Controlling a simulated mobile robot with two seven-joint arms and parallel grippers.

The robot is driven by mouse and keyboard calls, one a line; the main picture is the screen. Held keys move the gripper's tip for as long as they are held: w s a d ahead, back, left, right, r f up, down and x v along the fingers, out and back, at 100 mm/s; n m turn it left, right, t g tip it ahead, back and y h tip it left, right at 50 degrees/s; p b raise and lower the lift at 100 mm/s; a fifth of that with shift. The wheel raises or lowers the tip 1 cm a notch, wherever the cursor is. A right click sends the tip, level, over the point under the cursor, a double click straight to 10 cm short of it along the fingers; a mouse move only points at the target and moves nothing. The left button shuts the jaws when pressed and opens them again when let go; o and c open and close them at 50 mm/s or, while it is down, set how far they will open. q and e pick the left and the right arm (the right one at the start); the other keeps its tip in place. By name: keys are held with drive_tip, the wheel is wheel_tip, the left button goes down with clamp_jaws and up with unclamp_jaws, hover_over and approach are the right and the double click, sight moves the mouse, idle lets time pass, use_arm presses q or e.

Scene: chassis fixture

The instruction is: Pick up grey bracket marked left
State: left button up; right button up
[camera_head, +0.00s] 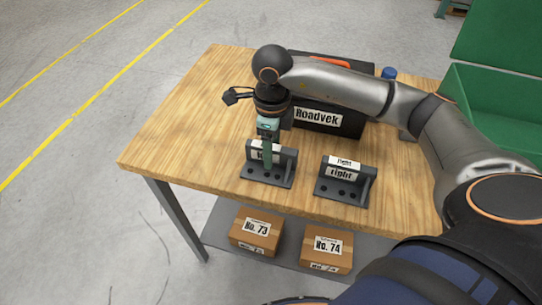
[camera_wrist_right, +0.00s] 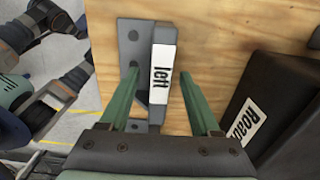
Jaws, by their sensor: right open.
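The grey bracket marked left (camera_head: 286,164) stands on the wooden table near its front edge, its label partly covered by my right gripper in the head view. In the right wrist view its upright plate with the white "left" label (camera_wrist_right: 163,72) lies between the two green fingers. My right gripper (camera_head: 267,158) points down over the bracket. Its fingers are open (camera_wrist_right: 158,70), one on each side of the plate, with visible gaps. My left gripper does not show in the head view.
A similar grey bracket marked right (camera_head: 343,182) stands to the right. A black Roadvek case (camera_head: 330,118) sits behind the brackets. A green bin (camera_head: 490,100) is at the far right. Boxes (camera_head: 256,231) lie on the lower shelf. The table's left part is clear.

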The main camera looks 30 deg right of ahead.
drive_tip(key=shift+f, duration=0.45)
clamp_jaws()
drive_tip(key=shift+r, duration=0.1)
idle(1.0)
